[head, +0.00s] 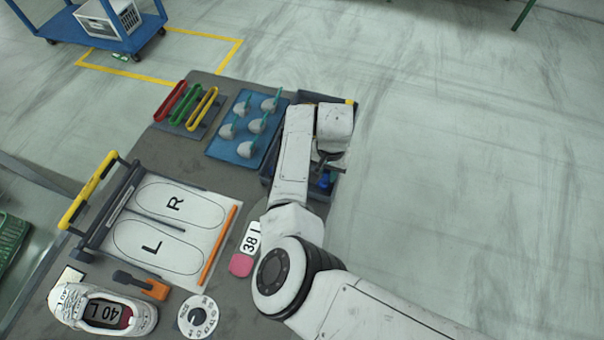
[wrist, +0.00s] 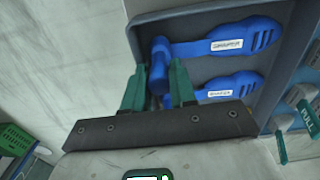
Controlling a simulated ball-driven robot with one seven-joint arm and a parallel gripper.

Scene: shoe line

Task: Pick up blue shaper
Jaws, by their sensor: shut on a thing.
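A blue shaper (wrist: 230,38) with a white label lies in a grey bin (wrist: 286,14). A second blue shaper (wrist: 232,87) lies beside it, below in the wrist view, its near end hidden by my gripper. My gripper (wrist: 157,75) has its green fingers on either side of the upright blue end piece of the upper shaper and is shut on it. In the head view, a bit of blue shaper (head: 326,181) shows inside the bin under my arm; the fingers are too small to make out there.
A blue tray (head: 222,150) with several pale pieces stands left of the bin. Red, green and yellow loops (head: 186,106) lie beyond it. A mat (head: 170,221) marked L and R and a shoe (head: 104,312) are nearer left. Open floor lies right.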

